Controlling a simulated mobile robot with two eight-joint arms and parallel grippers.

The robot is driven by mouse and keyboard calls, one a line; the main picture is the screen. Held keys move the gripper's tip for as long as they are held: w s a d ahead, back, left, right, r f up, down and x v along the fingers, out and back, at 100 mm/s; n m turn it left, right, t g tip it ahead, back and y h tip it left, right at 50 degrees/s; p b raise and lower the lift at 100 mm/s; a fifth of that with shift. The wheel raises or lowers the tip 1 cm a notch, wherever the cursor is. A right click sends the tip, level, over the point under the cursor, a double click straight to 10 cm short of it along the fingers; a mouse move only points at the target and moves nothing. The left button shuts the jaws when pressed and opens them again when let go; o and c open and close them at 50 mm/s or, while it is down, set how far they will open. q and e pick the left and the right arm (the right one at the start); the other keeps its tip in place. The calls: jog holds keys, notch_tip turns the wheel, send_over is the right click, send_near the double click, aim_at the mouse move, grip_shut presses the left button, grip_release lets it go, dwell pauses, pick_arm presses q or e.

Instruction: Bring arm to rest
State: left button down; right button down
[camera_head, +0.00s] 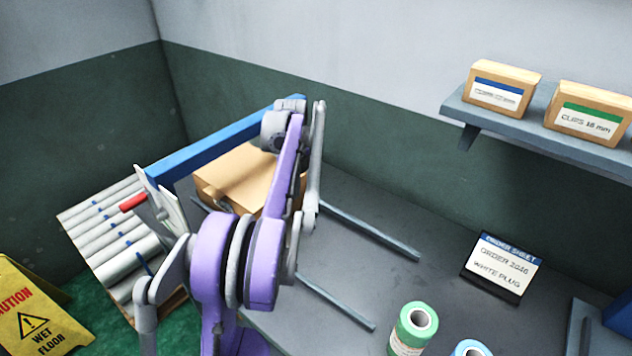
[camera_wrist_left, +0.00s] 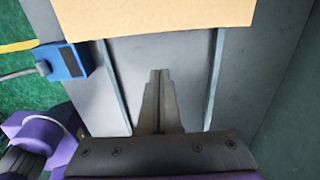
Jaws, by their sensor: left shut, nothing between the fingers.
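My left gripper (camera_wrist_left: 158,76) shows in the left wrist view with its two fingers together and nothing between them. It points toward a cardboard box (camera_wrist_left: 155,18) and is apart from it, over the grey table between two metal rails. In the head view my purple and grey left arm rises from the bottom and crosses in front of the box (camera_head: 238,170). I cannot make out the fingertips there. My right gripper is in neither view.
A blue beam (camera_head: 225,141) spans behind my arm, near a red-handled lever (camera_head: 132,202). Rails (camera_head: 370,232), a green roll (camera_head: 414,325), a blue roll (camera_head: 472,348) and an order sheet stand (camera_head: 502,266) are on the table. A shelf (camera_head: 540,135) holds boxes. A wet-floor sign (camera_head: 38,315) stands lower left.

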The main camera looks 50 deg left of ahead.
pick_arm(q)
jog(key=shift+w, duration=0.15)
jog(key=d+f+n+t+y, duration=0.15)
jog(key=d+n, duration=0.55)
jog(key=d, duration=1.6)
jog(key=s+d+f+n+t, duration=0.1)
jog(key=s+d+f+n, duration=0.1)
jog(key=d, duration=0.3)
jog(key=s+d+f+n+t+h, duration=0.1)
jog(key=s+d+f+n, duration=0.2)
jog(key=d, duration=0.3)
jog(key=s+d+f+n+t, duration=0.2)
jog(key=s+d+n, duration=0.1)
jog(key=s+d, duration=0.2)
jog(key=shift+s+d+f+h, duration=0.1)
jog(key=shift+d+f+h, duration=0.25)
jog(key=shift+d, duration=0.3)
jog(key=shift+s+a, duration=0.1)
